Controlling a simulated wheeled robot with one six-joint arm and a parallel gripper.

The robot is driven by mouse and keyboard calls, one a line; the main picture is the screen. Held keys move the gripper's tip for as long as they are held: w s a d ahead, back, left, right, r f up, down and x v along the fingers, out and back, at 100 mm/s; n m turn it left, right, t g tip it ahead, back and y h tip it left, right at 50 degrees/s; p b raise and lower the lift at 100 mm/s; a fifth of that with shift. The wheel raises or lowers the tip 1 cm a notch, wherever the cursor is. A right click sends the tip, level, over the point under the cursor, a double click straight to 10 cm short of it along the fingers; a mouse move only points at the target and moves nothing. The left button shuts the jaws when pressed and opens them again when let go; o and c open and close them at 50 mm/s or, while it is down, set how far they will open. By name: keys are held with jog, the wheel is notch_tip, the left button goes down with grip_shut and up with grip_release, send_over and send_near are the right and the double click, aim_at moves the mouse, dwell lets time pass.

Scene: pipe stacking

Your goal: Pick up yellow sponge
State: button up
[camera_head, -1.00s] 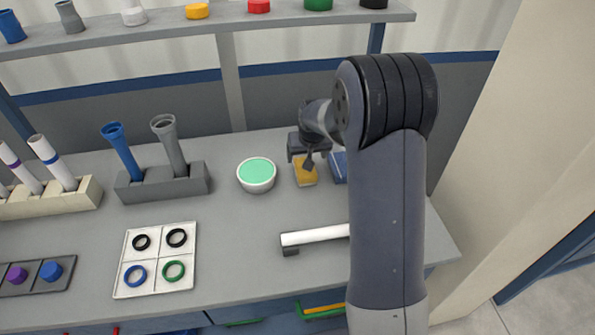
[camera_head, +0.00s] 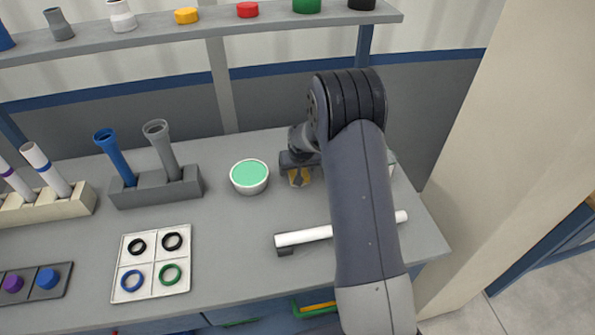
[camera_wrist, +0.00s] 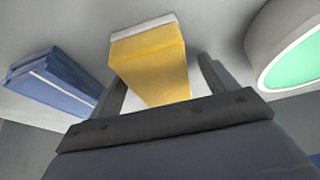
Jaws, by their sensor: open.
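The yellow sponge (camera_wrist: 152,66) is a block with a white layer along its top edge in the wrist view. It lies on the grey table, and my gripper (camera_wrist: 160,82) is open with one finger on either side of it. I cannot tell whether the fingers touch it. In the head view my gripper (camera_head: 299,178) is low over the table, and only a small part of the yellow sponge (camera_head: 305,177) shows beside it. My arm and gripper hide the rest.
A white bowl with a green inside (camera_head: 249,176) stands just left of my gripper; it also shows in the wrist view (camera_wrist: 290,45). A folded blue cloth (camera_wrist: 52,80) lies on the sponge's other side. A white pipe (camera_head: 303,236) lies in front.

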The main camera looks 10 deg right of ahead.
jog(key=shift+f+b, duration=0.2)
jog(key=shift+b, duration=0.2)
dwell(0.3)
jog(key=shift+c, duration=0.4)
jog(key=c, duration=1)
jog(key=shift+r, duration=0.15)
jog(key=shift+r+p, duration=0.25)
jog(key=shift+p, duration=0.35)
notch_tip(320, 180, up, 10)
jog(key=shift+f+b, duration=0.15)
jog(key=shift+b, duration=0.75)
